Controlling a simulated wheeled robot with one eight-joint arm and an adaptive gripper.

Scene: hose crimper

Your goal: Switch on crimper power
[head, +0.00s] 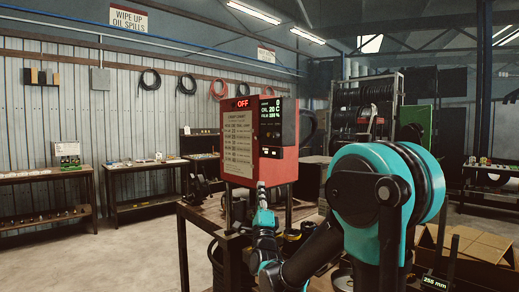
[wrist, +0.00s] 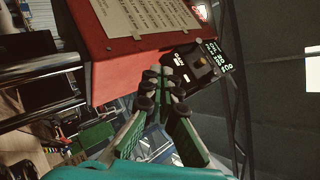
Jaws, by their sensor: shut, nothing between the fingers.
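The crimper (head: 262,176) is a red box on a dark bench, with a printed chart on its face and a red OFF display (head: 243,103) on top. Its black control panel (head: 270,125) shows green readouts. In the head view my gripper (head: 262,188) is low at the crimper's front.
The crimper's bench (head: 184,245) carries dark round parts. Side tables (head: 45,174) with small parts stand along the left wall, where hoses (head: 150,79) hang. An open cardboard box (head: 470,246) is at the lower right. The floor at left is clear.

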